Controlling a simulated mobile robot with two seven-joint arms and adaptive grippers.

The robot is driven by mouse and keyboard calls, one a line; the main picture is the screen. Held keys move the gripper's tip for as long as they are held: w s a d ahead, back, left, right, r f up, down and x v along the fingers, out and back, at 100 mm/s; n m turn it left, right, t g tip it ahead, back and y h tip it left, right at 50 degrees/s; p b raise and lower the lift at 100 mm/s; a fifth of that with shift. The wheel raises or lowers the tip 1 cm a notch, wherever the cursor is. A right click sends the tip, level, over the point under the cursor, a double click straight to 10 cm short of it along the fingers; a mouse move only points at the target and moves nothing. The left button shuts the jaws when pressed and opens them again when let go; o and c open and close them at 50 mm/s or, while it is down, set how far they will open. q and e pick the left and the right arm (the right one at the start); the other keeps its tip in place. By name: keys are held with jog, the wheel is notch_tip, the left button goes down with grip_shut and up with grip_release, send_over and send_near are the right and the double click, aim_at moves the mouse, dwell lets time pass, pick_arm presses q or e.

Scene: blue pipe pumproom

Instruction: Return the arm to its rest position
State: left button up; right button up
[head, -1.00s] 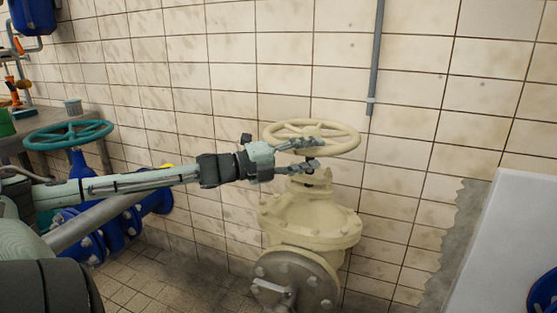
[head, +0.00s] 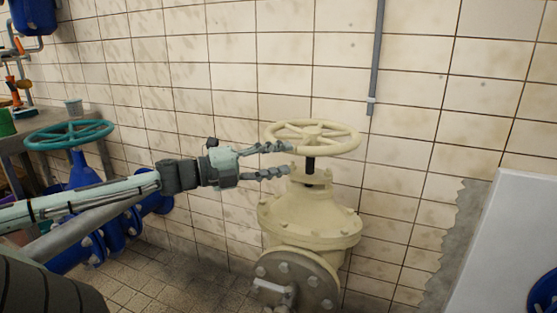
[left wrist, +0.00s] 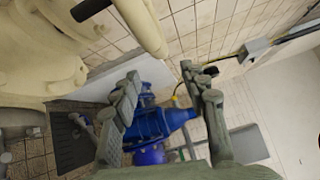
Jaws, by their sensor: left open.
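My left arm comes in from the left in the head view. My left gripper (head: 284,160) is open and empty beside the left edge of the cream valve's handwheel (head: 338,146). The upper finger overlaps the wheel's near-left rim in the picture; I cannot tell whether it touches. The lower finger is just left of the valve stem. In the left wrist view the two fingers (left wrist: 160,85) are spread with nothing between them, and the cream valve body (left wrist: 40,60) fills the upper left. My right gripper is not in view.
A teal handwheel (head: 70,134) on a blue valve stands at the left by a table. The cream valve body (head: 308,222) stands before a tiled wall (head: 420,100). A white panel (head: 510,235) is at the right. A grey pipe (head: 376,55) runs down the wall.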

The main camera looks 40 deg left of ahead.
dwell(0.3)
pick_arm(q)
jog(key=s+a+f+n+g+y, duration=0.1)
jog(key=s+a+f+n+y, duration=0.2)
jog(key=a+f+n+y, duration=0.45)
jog(key=s+a+f+n+y, duration=0.2)
jog(key=a+f+n, duration=0.2)
jog(key=f, duration=0.6)
jog(key=s+d+f+n+g+y, duration=0.1)
jog(key=s+f+n+g, duration=0.2)
jog(key=f, duration=0.5)
jog(key=s+d+f+n+g+y, duration=0.15)
jog(key=s+f+n, duration=0.25)
jog(key=f, duration=0.5)
jog(key=s+d+f+n+g+h, duration=0.1)
jog(key=s+d+f+g, duration=0.1)
jog(key=d+f, duration=0.4)
jog(key=s+d+f+n+g+h, duration=0.1)
jog(key=d+f, duration=0.5)
jog(key=d, duration=0.6)
jog(key=s+d+f+n+g+h, duration=0.1)
jog(key=s+d+f+n+g, duration=0.2)
jog(key=d, duration=0.7)
jog(key=s+f+g, duration=0.2)
jog(key=s+f, duration=0.1)
jog(key=shift+s+f, duration=0.25)
jog(key=shift+s, duration=0.1)
